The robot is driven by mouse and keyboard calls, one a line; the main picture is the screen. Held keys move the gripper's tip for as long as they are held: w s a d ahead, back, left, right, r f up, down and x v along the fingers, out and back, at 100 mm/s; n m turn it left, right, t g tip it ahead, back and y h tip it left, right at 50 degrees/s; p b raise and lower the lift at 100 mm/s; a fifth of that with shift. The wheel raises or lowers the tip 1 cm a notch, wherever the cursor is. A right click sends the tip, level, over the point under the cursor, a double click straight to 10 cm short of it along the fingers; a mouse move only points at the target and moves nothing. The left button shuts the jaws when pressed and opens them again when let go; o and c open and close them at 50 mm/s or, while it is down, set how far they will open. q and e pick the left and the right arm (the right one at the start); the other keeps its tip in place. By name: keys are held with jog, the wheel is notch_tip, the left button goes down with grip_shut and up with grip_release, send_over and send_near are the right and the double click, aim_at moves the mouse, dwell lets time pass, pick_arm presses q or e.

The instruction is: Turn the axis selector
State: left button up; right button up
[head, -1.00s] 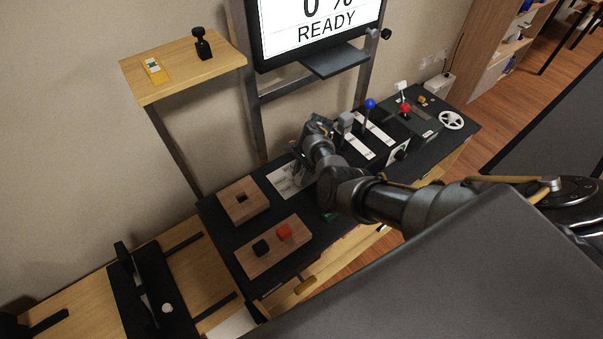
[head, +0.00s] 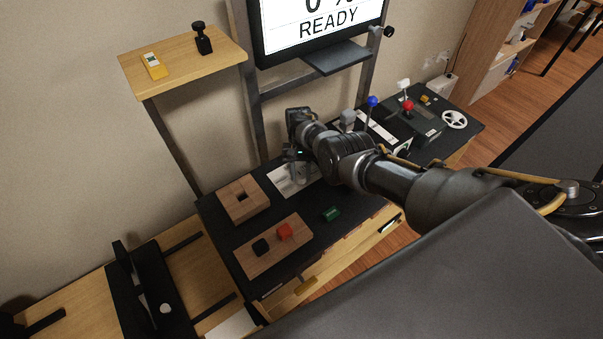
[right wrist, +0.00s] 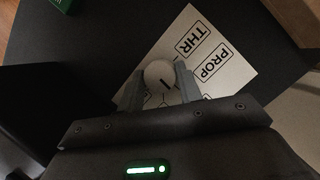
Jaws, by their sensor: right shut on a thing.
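The axis selector is a round white knob (right wrist: 158,74) with a short dark pointer line. It sits on a white label card (right wrist: 226,62) printed with THR and PROP; other labels are partly covered. My right gripper (right wrist: 158,86) has its two grey fingers on opposite sides of the knob, shut on it. In the head view the right gripper (head: 296,162) reaches down over the card (head: 287,186), and the knob is hidden there. My left gripper is not in view.
Left of the card are a wooden block with a square hole (head: 243,199) and a wooden board (head: 270,252) with black and red pieces. A green block (head: 330,214) lies on the dark panel. Levers with blue (head: 372,101) and red (head: 407,106) knobs stand right. A screen (head: 318,25) reads READY.

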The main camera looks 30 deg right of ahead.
jog(key=shift+w+a+n+h, duration=0.1)
jog(key=shift+n+h, duration=0.8)
jog(key=shift+n, duration=1.2)
jog(key=o, duration=1)
jog(key=v, duration=1)
jog(key=shift+w+r, duration=0.3)
jog(key=shift+r, duration=0.05)
